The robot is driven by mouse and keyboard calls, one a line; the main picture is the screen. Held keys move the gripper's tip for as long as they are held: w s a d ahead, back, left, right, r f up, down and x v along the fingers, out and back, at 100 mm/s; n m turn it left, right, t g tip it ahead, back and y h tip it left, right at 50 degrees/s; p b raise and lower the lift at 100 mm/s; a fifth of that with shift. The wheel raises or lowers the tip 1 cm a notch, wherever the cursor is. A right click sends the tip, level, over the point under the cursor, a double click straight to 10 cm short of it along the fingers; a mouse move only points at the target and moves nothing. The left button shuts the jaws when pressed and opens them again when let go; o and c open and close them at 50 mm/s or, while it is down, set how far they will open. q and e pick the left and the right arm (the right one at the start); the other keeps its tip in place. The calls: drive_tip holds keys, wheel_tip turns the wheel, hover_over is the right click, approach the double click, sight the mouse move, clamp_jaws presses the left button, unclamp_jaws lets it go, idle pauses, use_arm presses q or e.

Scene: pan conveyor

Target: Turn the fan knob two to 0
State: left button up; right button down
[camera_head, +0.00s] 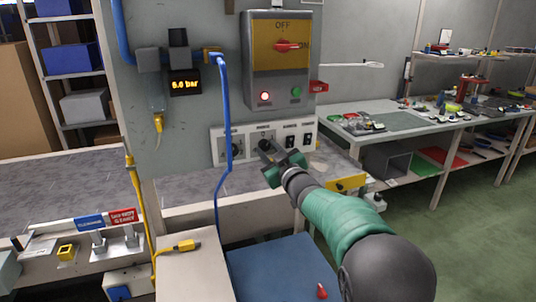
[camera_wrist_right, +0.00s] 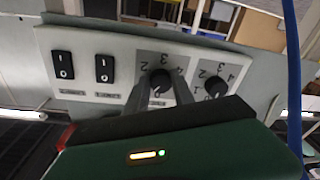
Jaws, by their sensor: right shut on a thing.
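A white control panel (camera_head: 219,153) on the grey wall carries two dark rotary knobs and two rocker switches; it also shows upside down in the right wrist view (camera_wrist_right: 48,42). The second knob (camera_wrist_right: 160,80) has a numbered dial, and my right gripper (camera_wrist_right: 166,92) is shut on it, with a finger on either side. In the head view my right gripper (camera_head: 268,152) reaches the panel from the lower right and partly covers this knob. The other knob (camera_wrist_right: 215,87) stands beside it, free of the gripper. The exact setting of the held knob cannot be read. My left gripper is not in view.
A blue hose (camera_head: 221,110) hangs in front of the panel's left part. Above is a grey switch box (camera_head: 247,60) with a red handle. A grey worktop (camera_head: 190,188) lies below the panel. The rocker switches (camera_wrist_right: 104,68) are close to the held knob.

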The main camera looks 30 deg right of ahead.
drive_tip(key=n, duration=0.2)
drive_tip(key=n+b, duration=0.1)
drive_tip(key=n, duration=0.3)
drive_tip(key=shift+r+n+g, duration=0.25)
drive_tip(key=shift+n+g, duration=0.05)
drive_tip(key=shift+n, duration=0.1)
drive_tip(key=shift+y, duration=0.4)
drive_tip(key=c, duration=1.5)
unclamp_jaws()
drive_tip(key=o, duration=0.4)
drive_tip(key=shift+w+f, duration=0.1)
drive_tip(key=shift+w, duration=0.05)
drive_tip(key=s, duration=0.5)
drive_tip(key=s+a, duration=0.1)
drive_tip(key=s, duration=0.5)
drive_tip(key=s+a, duration=0.1)
drive_tip(key=s, duration=0.4)
drive_tip(key=shift+s+a, duration=0.15)
drive_tip(key=shift+s, duration=0.25)
